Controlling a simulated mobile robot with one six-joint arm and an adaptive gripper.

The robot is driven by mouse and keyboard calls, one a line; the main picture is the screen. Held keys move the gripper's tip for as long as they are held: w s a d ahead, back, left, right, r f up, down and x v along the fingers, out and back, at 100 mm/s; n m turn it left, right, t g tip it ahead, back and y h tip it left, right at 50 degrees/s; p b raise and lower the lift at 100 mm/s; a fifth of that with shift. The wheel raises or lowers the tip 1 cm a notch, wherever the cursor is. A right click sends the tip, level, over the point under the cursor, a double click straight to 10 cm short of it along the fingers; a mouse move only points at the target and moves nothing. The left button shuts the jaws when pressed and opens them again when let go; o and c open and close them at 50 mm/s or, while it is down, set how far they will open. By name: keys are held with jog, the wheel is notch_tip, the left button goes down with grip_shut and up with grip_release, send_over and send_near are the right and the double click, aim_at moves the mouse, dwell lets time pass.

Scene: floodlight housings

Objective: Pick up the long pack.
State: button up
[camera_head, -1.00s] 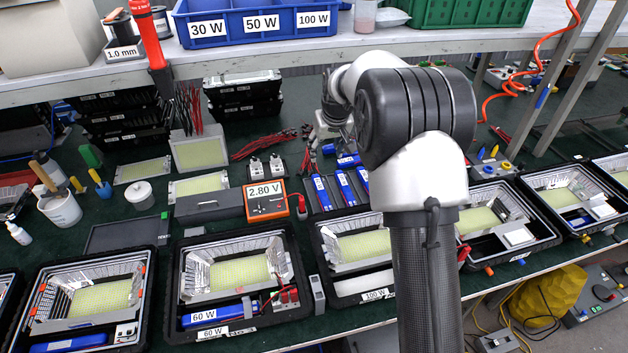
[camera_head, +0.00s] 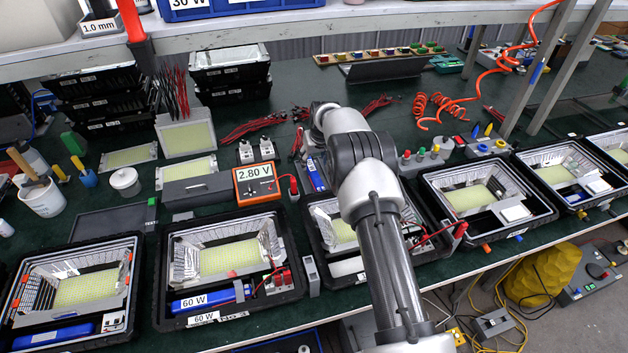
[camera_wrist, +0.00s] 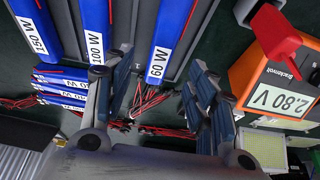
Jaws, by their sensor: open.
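In the wrist view, three blue packs stand side by side in a dark rack: a 150 W pack (camera_wrist: 40,35), a 100 W pack (camera_wrist: 96,35) and a 60 W pack (camera_wrist: 168,40). Their far ends run out of the frame, so I cannot compare full lengths. My gripper (camera_wrist: 160,66) is open and empty, its fingers spread before the 100 W and 60 W packs. More blue packs (camera_wrist: 62,85) lie stacked at the left. In the head view my arm hides the gripper and most of the rack; one blue pack (camera_head: 317,176) shows beside it.
The orange meter reading 2.80 V (camera_head: 256,183) stands just left of the rack; it is close on the right in the wrist view (camera_wrist: 285,90). White sockets (camera_head: 256,151) and red leads (camera_head: 250,127) lie behind. Open floodlight housings (camera_head: 225,262) line the front edge.

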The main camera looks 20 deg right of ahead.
aim_at(312, 169)
jog(key=x, duration=0.1)
jog(key=b+x, duration=0.1)
jog(key=x, duration=0.1)
jog(key=b+x, duration=0.1)
jog(key=x, duration=0.1)
jog(key=shift+s+f, duration=0.1)
jog(key=shift+s, duration=0.3)
jog(key=shift+w+a+f+b, duration=0.1)
jog(key=shift+w+f+b, duration=0.2)
jog(key=shift+f+b, duration=0.15)
jog(key=shift+c, duration=0.4)
grip_shut()
jog(key=shift+r, duration=0.1)
